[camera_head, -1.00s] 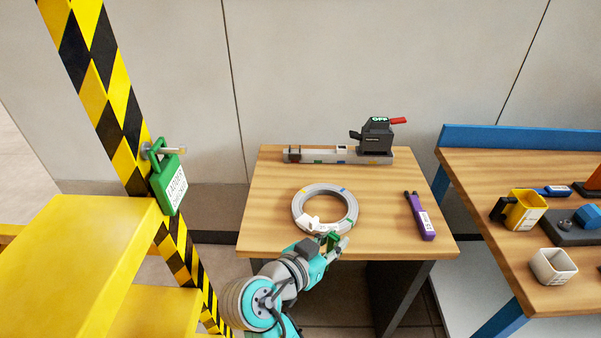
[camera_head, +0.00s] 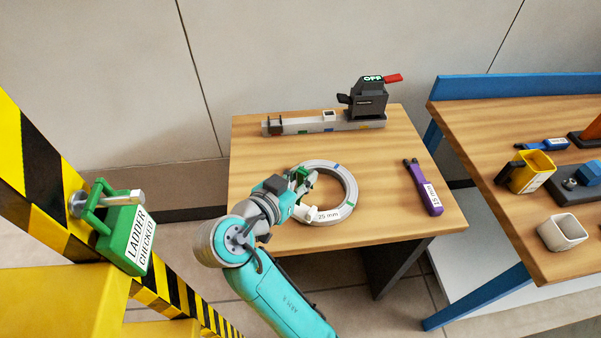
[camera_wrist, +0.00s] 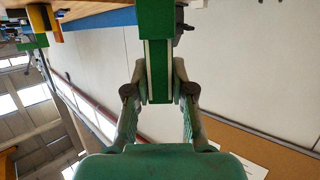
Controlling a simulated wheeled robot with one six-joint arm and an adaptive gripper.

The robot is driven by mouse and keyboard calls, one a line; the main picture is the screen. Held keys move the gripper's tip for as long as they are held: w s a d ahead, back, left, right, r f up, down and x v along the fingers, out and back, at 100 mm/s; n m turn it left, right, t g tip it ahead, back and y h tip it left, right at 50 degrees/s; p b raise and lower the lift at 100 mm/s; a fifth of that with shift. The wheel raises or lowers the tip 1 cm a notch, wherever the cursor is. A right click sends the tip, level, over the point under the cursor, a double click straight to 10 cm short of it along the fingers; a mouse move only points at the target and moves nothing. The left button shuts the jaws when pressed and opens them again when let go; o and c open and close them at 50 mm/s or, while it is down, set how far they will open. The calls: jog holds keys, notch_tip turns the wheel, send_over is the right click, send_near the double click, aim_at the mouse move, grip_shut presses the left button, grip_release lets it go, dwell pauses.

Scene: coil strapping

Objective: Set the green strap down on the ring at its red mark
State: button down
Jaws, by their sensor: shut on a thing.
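The grey coil ring (camera_head: 348,183) lies flat on the wooden table, with a blue mark at its back right and a "25 mm" label in front. I cannot make out its red mark; my arm covers the ring's left side. My gripper (camera_head: 303,178) is over that left part. It is shut on the green strap (camera_head: 309,177), which is small and partly hidden here. In the wrist view the strap (camera_wrist: 157,55) shows as a green and white piece between the two fingertips (camera_wrist: 160,88). I cannot tell whether it touches the ring.
A grey bar (camera_head: 345,123) with coloured marks and a dark tool (camera_head: 370,98) reading OFF stand at the table's back. A purple tool (camera_head: 425,190) lies right of the ring. A second table (camera_head: 490,170) holds a yellow cup (camera_head: 530,175) and a white cup (camera_head: 562,233).

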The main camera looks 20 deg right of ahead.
jog(key=shift+a, duration=0.1)
jog(key=shift+s+f, duration=0.1)
jog(key=shift+f, duration=2.25)
jog(key=shift+f, duration=1.3)
jog(key=c, duration=0.9)
grip_release()
jog(key=shift+v, duration=3.75)
